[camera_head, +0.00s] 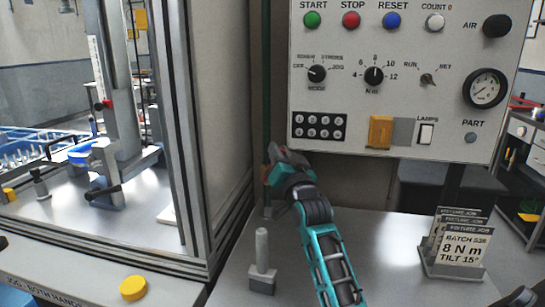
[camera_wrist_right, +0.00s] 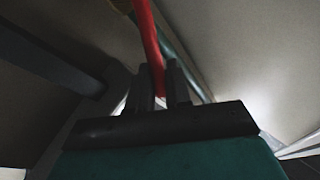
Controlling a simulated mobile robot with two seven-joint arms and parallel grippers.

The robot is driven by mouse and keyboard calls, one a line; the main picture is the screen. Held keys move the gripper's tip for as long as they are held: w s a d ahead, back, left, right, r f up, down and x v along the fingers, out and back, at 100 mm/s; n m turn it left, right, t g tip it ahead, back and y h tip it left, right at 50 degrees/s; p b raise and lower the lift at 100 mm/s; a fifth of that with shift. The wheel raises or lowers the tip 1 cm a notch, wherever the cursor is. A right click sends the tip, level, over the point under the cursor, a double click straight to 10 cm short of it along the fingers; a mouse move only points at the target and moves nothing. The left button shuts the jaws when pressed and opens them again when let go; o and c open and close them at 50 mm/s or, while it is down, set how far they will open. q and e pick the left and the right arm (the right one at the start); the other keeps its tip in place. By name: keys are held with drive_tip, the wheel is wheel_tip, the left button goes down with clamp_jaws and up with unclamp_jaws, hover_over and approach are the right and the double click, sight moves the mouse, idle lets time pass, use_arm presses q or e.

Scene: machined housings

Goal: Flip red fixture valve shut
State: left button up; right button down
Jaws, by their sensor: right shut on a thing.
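The red valve lever (camera_wrist_right: 150,45) shows in the right wrist view as a long red bar, running from the top edge down between the fingers. My right gripper (camera_wrist_right: 163,90) is shut on its lower end. A greenish pipe (camera_wrist_right: 178,52) runs behind the lever. In the head view my right gripper (camera_head: 273,160) is beside the frame post, below the control panel's lower left corner. There the gripper hides most of the valve, and its exact angle cannot be told.
The control panel (camera_head: 400,100) hangs above and right of my right arm. A grey peg on a block (camera_head: 262,262) stands left of the forearm. A card holder (camera_head: 455,262) stands at right. The framed machine (camera_head: 185,130) and a yellow button (camera_head: 133,288) are at left.

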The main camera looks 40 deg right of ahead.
drive_tip(key=c, duration=1.2)
unclamp_jaws()
drive_tip(key=shift+c, duration=0.2)
drive_tip(key=shift+r, duration=0.1)
